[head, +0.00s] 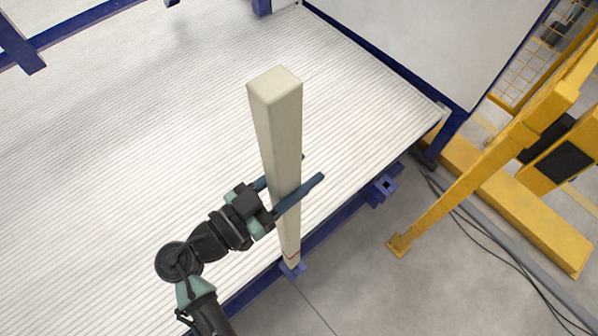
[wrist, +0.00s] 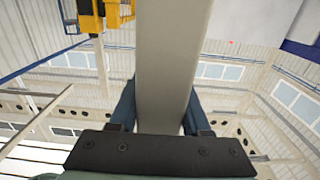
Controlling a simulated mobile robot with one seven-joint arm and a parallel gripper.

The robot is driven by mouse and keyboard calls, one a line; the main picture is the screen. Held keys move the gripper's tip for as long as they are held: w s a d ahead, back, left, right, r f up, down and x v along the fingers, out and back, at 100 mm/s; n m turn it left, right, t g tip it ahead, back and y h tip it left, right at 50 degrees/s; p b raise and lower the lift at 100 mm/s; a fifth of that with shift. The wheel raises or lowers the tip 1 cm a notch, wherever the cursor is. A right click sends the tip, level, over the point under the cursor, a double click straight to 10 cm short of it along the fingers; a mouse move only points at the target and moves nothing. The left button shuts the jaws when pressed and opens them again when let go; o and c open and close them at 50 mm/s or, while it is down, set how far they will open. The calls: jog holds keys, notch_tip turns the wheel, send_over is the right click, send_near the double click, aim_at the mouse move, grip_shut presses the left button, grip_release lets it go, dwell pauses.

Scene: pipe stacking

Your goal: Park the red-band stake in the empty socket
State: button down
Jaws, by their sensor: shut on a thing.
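The red-band stake (head: 279,135) is a tall beige square post, upright in the head view. Its red band (head: 291,258) is near its lower end. My gripper (head: 309,170) is shut on the stake around its middle, a blue finger on each side. In the wrist view the stake (wrist: 172,60) runs up between the fingers. The stake's foot is at a blue socket (head: 297,272) on the bed's edge; I cannot tell whether it sits inside or just above. Another blue socket (head: 384,189), farther along the edge to the right, is empty.
A white ribbed flatbed (head: 130,130) with a blue edge fills the left and middle. A white end wall (head: 430,45) stands at the back right. A yellow frame (head: 475,175) stands on the grey floor at right. Cables (head: 500,250) lie on the floor there.

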aim_at(300, 128)
jog(key=shift+r, duration=0.3)
jog(key=shift+r+p, duration=3.3)
jog(key=shift+r, duration=2.75)
jog(key=shift+w+d, duration=0.1)
